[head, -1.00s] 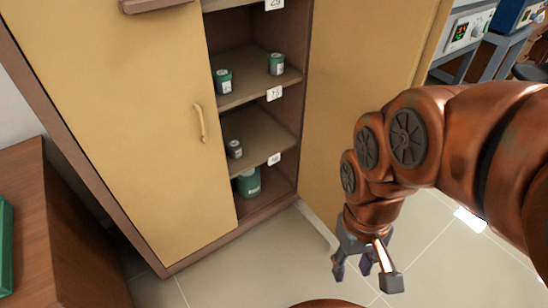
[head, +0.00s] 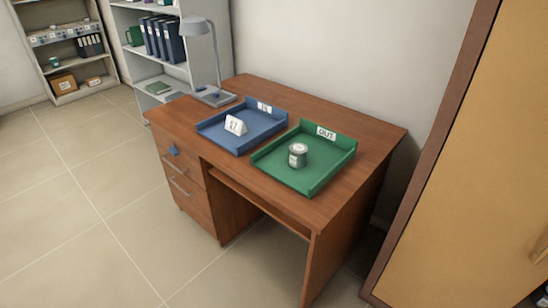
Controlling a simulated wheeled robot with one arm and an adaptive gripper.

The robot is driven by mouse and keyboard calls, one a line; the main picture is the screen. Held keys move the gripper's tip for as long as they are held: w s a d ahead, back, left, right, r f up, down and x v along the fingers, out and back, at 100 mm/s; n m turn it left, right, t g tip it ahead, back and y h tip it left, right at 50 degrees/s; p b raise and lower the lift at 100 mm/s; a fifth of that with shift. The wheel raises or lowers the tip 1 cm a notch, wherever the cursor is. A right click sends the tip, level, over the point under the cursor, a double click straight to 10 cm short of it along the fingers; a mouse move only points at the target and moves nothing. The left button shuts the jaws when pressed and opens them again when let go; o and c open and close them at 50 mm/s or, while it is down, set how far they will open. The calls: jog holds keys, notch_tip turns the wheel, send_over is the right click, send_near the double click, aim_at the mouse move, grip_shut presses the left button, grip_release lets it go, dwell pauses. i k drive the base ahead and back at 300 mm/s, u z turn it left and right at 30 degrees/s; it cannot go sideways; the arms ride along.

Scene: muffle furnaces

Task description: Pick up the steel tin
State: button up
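In the head view a small grey steel tin (head: 298,155) stands upright in the green tray (head: 331,168), which is labelled OUT. The tray lies on the right part of a brown wooden desk (head: 371,143). My gripper and arm do not show in the view now. Nothing visible touches the tin apart from the tray under it.
A blue tray (head: 268,131) labelled IN, with a white number card (head: 236,125), lies left of the green tray. A desk lamp (head: 214,95) stands at the desk's back left. A tan cabinet (head: 470,170) stands at right. The floor (head: 95,215) left of the desk is clear.

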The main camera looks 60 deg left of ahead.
aim_at(298, 152)
jog(key=u, duration=2.25)
jog(key=k, duration=0.35)
jog(key=u, duration=1.65)
jog(key=i, duration=0.85)
jog(key=z, duration=0.9)
jog(key=i, duration=0.7)
jog(key=z, duration=0.75)
jog(key=i, duration=0.45)
jog(key=u, duration=0.1)
